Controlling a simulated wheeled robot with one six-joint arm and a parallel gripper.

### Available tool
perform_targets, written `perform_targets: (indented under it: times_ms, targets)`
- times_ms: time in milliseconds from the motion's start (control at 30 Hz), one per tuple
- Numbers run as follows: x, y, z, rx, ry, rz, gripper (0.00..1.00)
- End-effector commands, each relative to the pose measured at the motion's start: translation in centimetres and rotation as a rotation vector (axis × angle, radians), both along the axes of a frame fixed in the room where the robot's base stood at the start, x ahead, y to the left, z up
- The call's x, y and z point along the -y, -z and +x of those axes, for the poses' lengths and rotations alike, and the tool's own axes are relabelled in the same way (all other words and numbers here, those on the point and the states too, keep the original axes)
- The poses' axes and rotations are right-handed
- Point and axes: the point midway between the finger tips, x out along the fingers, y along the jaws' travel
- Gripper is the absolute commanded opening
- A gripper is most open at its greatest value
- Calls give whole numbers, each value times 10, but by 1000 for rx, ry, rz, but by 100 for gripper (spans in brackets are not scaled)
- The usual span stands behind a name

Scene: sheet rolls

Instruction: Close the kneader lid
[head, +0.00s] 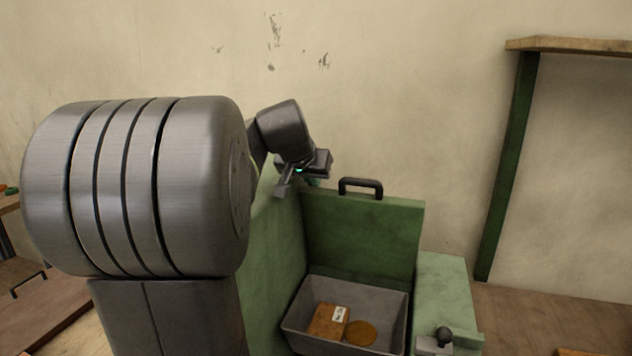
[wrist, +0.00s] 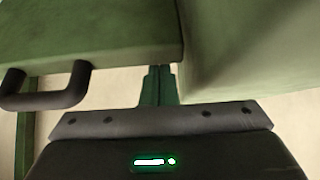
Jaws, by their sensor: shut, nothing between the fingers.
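The kneader's green lid (head: 362,235) stands open and upright behind the grey trough (head: 292,318) in the head view. Its black handle (head: 360,184) is on the top edge. In the wrist view the lid (wrist: 95,35) fills the upper left, with the handle (wrist: 48,98) at the left. My gripper (head: 313,182) is by the lid's upper left corner in the head view, apart from the handle. Its fingers (wrist: 158,72) are shut and empty in the wrist view, near the gap between the lid and another green part. Whether they touch the lid, I cannot tell.
A brown block (head: 327,322) with a white label and an orange-brown disc (head: 361,332) lie in the trough. A green side housing with a black knob (head: 444,336) is at the right. A wooden-topped shelf (head: 575,45) stands farther right. My arm hides much of the left.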

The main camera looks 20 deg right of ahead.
Motion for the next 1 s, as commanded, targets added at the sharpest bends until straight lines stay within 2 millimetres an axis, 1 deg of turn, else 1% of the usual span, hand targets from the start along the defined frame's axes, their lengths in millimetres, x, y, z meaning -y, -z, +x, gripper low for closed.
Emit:
perform_targets:
  times_ms: [33,200,367,867,1000]
  targets:
    - [-4,6,-4,-5,-1,3,0]
    - [-11,8,-13,-5,-1,3,0]
    - [-15,9,-17,-5,0,5,0]
    - [-16,7,-18,-3,0,3,0]
    - [-20,-2,-23,2,-1,0,0]
